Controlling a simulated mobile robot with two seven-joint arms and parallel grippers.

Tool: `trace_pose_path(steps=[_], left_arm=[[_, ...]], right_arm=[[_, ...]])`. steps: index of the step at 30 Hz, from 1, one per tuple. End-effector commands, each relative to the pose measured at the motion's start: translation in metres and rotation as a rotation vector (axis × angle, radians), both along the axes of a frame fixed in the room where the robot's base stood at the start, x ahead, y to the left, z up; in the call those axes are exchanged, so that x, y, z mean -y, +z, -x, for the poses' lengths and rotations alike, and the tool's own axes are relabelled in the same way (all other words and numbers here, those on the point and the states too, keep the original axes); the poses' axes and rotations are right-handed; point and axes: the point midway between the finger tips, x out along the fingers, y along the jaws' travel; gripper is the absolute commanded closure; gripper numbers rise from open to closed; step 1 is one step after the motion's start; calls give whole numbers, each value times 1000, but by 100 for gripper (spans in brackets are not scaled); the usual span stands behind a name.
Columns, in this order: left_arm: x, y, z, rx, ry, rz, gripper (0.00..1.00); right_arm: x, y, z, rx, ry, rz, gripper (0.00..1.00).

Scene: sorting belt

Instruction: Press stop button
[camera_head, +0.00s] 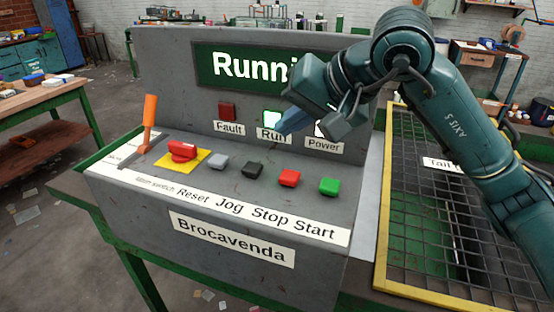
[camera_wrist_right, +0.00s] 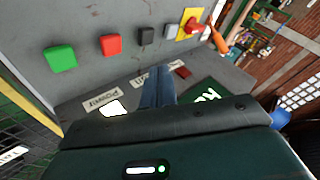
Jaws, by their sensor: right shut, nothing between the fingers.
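The red stop button (camera_head: 289,177) sits on the sloped top of the grey control box (camera_head: 120,190), above the printed word Stop. It also shows in the right wrist view (camera_wrist_right: 110,44), between the green and the dark button. My right gripper (camera_head: 284,128) is shut and empty. It hangs in front of the upright panel near the lit Run lamp, apart from the stop button and above and behind it in the head view. Its blue fingers also show in the right wrist view (camera_wrist_right: 157,88). My left gripper is not in view.
Beside the stop button are the green start button (camera_head: 329,186) and the dark jog button (camera_head: 252,170). Farther left are the grey reset button (camera_head: 218,162), a red main switch (camera_head: 182,151) and an orange lever (camera_head: 149,120). A yellow-edged mesh guard (camera_head: 379,250) stands right. The display reads Running, partly hidden.

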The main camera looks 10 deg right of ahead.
Motion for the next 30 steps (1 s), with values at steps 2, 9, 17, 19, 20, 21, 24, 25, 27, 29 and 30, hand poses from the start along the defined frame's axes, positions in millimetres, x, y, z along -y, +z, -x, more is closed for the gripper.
trace_pose_path(steps=[2, 9, 17, 19, 20, 21, 24, 25, 27, 29, 30], left_arm=[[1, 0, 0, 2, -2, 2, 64], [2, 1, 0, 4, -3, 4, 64], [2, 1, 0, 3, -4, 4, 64], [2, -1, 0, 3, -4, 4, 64], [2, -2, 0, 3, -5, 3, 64], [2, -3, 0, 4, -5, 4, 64], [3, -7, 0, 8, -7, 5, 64], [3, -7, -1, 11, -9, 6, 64], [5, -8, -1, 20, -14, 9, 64], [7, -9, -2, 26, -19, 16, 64], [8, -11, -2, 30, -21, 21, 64]], right_arm=[[9, 7, -3, 40, -14, 52, 100], [16, 12, -5, 68, -26, 93, 100], [16, 10, -5, 65, -25, 89, 100], [16, 8, -5, 64, -24, 88, 100], [15, 7, -5, 64, -24, 88, 100], [15, 4, -5, 64, -24, 88, 100], [15, -4, -5, 63, -24, 88, 100], [15, -7, -5, 63, -24, 87, 100], [15, -16, -5, 63, -23, 87, 100], [15, -25, -5, 62, -23, 87, 100], [15, -30, -5, 63, -23, 87, 100]])
